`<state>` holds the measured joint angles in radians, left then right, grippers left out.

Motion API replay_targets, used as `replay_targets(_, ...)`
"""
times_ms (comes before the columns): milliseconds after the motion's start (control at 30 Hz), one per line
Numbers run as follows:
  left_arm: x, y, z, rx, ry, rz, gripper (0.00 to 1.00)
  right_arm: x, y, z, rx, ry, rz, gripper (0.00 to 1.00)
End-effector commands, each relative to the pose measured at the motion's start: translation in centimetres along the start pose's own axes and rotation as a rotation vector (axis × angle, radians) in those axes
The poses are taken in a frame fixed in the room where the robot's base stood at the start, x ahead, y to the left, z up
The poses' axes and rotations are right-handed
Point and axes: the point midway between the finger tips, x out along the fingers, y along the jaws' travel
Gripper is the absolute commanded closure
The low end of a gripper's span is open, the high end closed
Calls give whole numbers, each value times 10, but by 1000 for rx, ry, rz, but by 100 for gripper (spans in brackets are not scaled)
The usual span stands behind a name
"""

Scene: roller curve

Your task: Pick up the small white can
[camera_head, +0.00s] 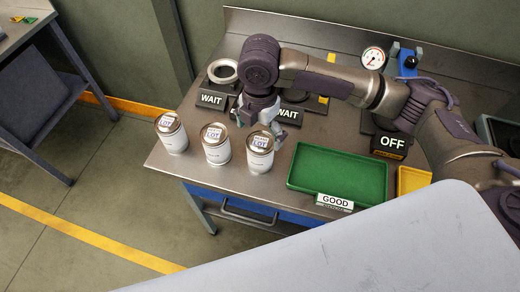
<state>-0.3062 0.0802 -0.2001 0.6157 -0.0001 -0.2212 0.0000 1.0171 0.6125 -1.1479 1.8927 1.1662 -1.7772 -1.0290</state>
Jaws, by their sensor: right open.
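Three white cans with metal lids and "LOT" labels stand upright in a row at the left front of the metal workbench: a left can (173,136), a middle can (216,149) and a right can (260,157). They look about the same size, so I cannot tell which one the task calls small. My right gripper (261,124) points down just above and behind the right can. It is open, with nothing seen between its fingers. Whether a finger touches the can is not clear. My left gripper is out of view.
A green tray (341,170) marked "GOOD" lies right of the cans, with a yellow tray (412,179) beyond it. Behind stand "WAIT" signs (212,99), a round metal ring (223,72), a gauge (373,58) and an "OFF" sign (391,143). The workbench (166,163) ends close to the cans.

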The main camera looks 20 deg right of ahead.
Motion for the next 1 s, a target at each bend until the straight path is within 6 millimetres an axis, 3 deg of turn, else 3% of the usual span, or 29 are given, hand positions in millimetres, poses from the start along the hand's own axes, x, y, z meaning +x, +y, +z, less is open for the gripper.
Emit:
replay_targets(67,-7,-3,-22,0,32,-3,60,7,-1,1,1,1,-6,0)
replay_targets(167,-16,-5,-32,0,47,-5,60,22,0,4,2,1,-7,0)
replay_targets(333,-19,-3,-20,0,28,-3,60,44,1,4,0,-1,-2,0)
replay_targets(500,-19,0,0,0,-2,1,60,49,1,4,0,-1,-1,0)
replay_targets(600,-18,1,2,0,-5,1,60,49,1,4,0,-1,0,0)
replay_targets(1000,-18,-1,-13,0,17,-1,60,48,1,4,1,-1,-1,65)
